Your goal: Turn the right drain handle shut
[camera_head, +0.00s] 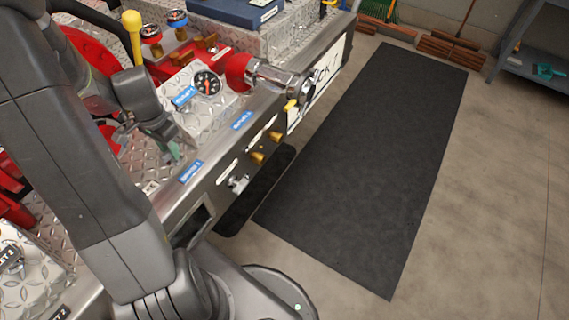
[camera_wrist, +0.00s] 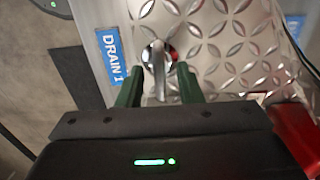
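In the wrist view a silver drain handle (camera_wrist: 157,68) stands on a round fitting in the diamond plate. It points along my fingers, toward my gripper. A blue label (camera_wrist: 113,57) reading "DRAIN 1" is just left of it. My gripper (camera_wrist: 160,88) is open, with one green finger on each side of the handle. Gaps seem to show between the fingers and the handle; contact cannot be told. In the head view my gripper (camera_head: 174,150) is low over the bumper plate, and the handle is hidden there.
A yellow-knobbed lever (camera_head: 132,24) rises behind my arm. A red part (camera_wrist: 295,130) is right of my gripper. The black floor mat (camera_head: 375,150) is clear.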

